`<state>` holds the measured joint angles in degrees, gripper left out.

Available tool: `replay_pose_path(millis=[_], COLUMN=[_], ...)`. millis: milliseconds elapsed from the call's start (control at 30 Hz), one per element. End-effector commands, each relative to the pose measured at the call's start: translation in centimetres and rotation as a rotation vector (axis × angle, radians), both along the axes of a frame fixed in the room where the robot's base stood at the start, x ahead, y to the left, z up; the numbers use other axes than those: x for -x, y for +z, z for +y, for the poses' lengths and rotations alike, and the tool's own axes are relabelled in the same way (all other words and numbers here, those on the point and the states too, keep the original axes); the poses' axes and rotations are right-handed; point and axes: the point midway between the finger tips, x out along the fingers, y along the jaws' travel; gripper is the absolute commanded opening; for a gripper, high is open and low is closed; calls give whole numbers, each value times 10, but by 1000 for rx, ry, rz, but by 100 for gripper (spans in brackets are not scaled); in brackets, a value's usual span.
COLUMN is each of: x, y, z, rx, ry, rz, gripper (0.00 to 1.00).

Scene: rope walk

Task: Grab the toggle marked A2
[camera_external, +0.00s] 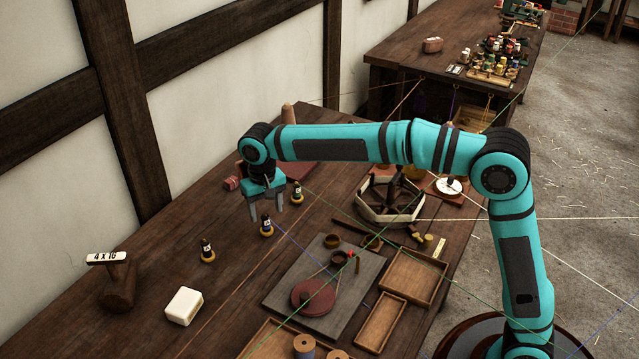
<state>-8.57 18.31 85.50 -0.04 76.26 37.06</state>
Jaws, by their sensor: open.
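Three small dark toggles with pale labels and yellow ring bases stand upright in a row on the brown wooden table (150,285). One is the left toggle (207,252), one the middle toggle (266,226), one the right toggle (297,194). Their labels are too small to read, so I cannot tell which is A2. My gripper (267,212) is open and points down by the middle and right toggles. Its fingers overlap the middle toggle's area in the picture. I cannot tell whether they touch it, and nothing shows held between them.
A "4 x 16" sign on a wooden stand (118,285) and a cream block (184,306) are at the left. A grey board (285,285) with a round red piece, wooden trays (415,276) and a divided round holder (390,212) lie to the right. Thin coloured cords cross the table.

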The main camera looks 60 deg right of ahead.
Motion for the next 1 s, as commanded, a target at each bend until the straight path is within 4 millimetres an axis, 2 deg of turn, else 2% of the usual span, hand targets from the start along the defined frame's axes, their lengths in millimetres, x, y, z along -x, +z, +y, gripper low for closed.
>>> replay_pose_path(millis=[267, 567, 800, 833, 1000], x=[-1, -2, -2, -2, -2], y=[-15, -53, -56, -56, -56], z=[2, 5, 5, 5, 5], rx=[0, 0, 0, 0, 0], ry=[0, 0, 0, 0, 0], rz=[0, 0, -1, -1, -1], gripper=[59, 59, 59, 57, 24])
